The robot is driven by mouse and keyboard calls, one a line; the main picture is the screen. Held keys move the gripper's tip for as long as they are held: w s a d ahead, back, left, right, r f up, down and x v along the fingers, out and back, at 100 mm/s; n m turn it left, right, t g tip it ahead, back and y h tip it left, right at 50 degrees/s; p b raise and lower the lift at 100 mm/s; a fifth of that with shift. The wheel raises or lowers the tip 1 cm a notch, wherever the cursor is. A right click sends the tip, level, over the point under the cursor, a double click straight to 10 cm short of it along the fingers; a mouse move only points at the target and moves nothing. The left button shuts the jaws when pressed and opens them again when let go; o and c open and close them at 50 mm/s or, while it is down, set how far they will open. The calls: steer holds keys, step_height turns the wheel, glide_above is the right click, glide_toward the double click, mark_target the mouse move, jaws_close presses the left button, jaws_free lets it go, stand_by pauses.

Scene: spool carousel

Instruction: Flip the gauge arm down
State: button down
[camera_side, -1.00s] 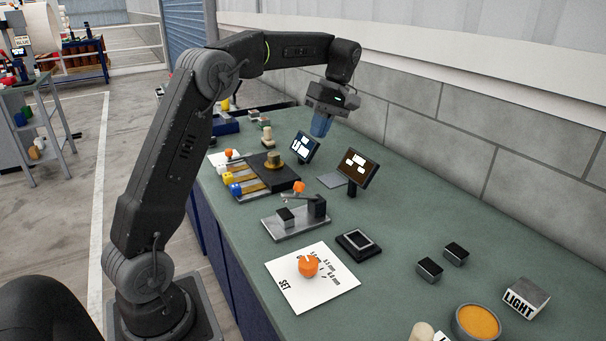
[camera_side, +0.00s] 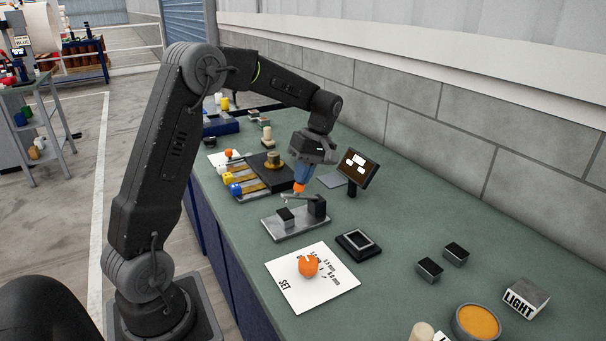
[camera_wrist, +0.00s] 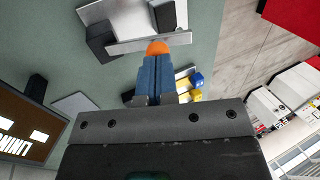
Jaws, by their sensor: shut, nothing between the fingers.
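The gauge is a grey metal base (camera_side: 283,234) on the green bench, with a black post (camera_side: 317,207) and a small dark block (camera_side: 285,214) on it. A thin gauge arm (camera_side: 297,196) reaches left from the post, and an orange knob (camera_side: 299,188) is at it. My gripper (camera_side: 301,181), with blue fingers, is shut and empty, pointing down just above the knob. In the wrist view the fingertips (camera_wrist: 157,60) meet the orange knob (camera_wrist: 157,47) in the picture; I cannot tell whether they touch.
A tilted screen (camera_side: 357,167) stands right of my gripper. A white card with an orange dial (camera_side: 308,266) and a black frame (camera_side: 358,244) lie in front.

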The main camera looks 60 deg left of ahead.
mark_target(291, 195)
steer(key=shift+s+f+t, duration=0.35)
steer(key=shift+s+t, duration=0.2)
steer(key=shift+t, duration=0.15)
steer(key=shift+s+f+t, duration=0.3)
steer(key=shift+s+t, duration=0.2)
steer(key=shift+t, duration=0.2)
steer(key=shift+s+f, duration=0.45)
steer(key=shift+f, duration=0.1)
step_height(291, 195, up, 14)
steer(key=s+d+f+m+t, duration=0.1)
steer(key=s+d+m+t, duration=0.2)
steer(key=s+d+m, duration=0.4)
steer(key=s+d+f+m+t, duration=0.2)
steer(key=s+d+m+t, duration=0.2)
steer(key=s+d+m, duration=0.3)
steer(key=d+m, duration=0.4)
steer(key=shift+s+d+f, duration=0.3)
steer(key=shift+s+d, duration=0.05)
steer(key=shift+d, duration=0.05)
